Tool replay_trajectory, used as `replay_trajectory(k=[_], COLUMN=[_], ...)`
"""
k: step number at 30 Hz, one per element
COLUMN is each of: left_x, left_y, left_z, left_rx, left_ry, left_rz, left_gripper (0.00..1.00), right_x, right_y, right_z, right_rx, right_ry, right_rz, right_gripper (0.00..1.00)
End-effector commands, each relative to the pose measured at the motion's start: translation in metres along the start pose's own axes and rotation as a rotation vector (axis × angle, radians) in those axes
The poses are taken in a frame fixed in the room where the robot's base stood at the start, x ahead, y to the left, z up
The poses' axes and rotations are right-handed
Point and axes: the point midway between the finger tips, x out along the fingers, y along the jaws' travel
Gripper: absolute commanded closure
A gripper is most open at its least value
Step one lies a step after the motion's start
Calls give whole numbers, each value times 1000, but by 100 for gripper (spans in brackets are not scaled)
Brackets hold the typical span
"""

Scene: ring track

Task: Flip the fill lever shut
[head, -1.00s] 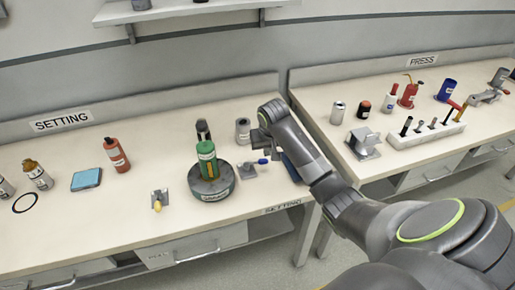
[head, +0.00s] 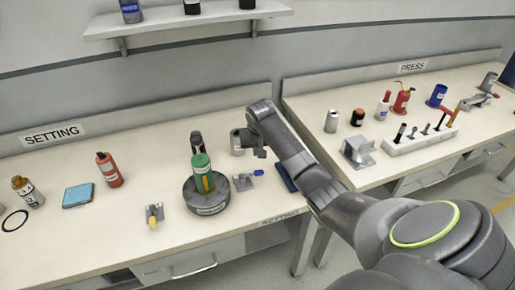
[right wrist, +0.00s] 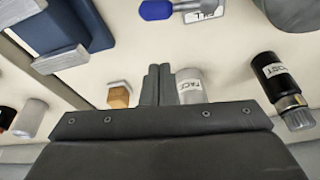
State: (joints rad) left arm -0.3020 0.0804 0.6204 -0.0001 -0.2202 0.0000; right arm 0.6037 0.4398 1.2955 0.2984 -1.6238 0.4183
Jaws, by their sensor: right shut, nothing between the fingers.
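The fill lever (head: 257,172) has a blue handle on a grey metal bracket (head: 243,183), right of the round dark pot on the setting bench. Its handle points right in the head view. In the right wrist view the blue handle (right wrist: 156,10) lies at the top edge beside a white FILL label (right wrist: 203,14), with the bracket mostly cut off. My right gripper (head: 260,152) hangs just beyond the lever, apart from it. In the right wrist view its fingers (right wrist: 158,84) are together with nothing between them. My left gripper is out of view.
A grey can (head: 237,143) is close behind my right gripper. A dark blue block (head: 286,178) lies by the bench's right end.

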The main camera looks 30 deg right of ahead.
Motion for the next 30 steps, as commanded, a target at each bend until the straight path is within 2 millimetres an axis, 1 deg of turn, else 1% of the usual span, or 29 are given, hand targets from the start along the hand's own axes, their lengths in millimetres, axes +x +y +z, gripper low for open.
replay_trajectory(k=[1, 3, 9, 12, 13, 14, 21, 30], left_x=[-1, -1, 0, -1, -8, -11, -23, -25], left_y=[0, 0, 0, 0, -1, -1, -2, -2], left_z=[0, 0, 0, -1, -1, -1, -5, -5], left_rx=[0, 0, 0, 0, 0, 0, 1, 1], left_ry=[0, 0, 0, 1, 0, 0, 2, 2], left_rz=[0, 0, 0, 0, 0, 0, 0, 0], left_gripper=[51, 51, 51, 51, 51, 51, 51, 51], right_x=[9, 21, 52, 64, 57, 54, 44, 43], right_y=[0, 0, 0, 0, 0, 0, 0, 0], right_z=[1, 1, 1, 1, 5, 8, 29, 36], right_rx=[1, 0, 1, -1, -3, -3, -2, -1], right_ry=[-4, -3, -3, -2, 0, 0, 0, 0], right_rz=[1, 1, 0, 0, 0, 0, 1, 0], right_gripper=[100, 100, 100, 100, 100, 100, 100, 100])
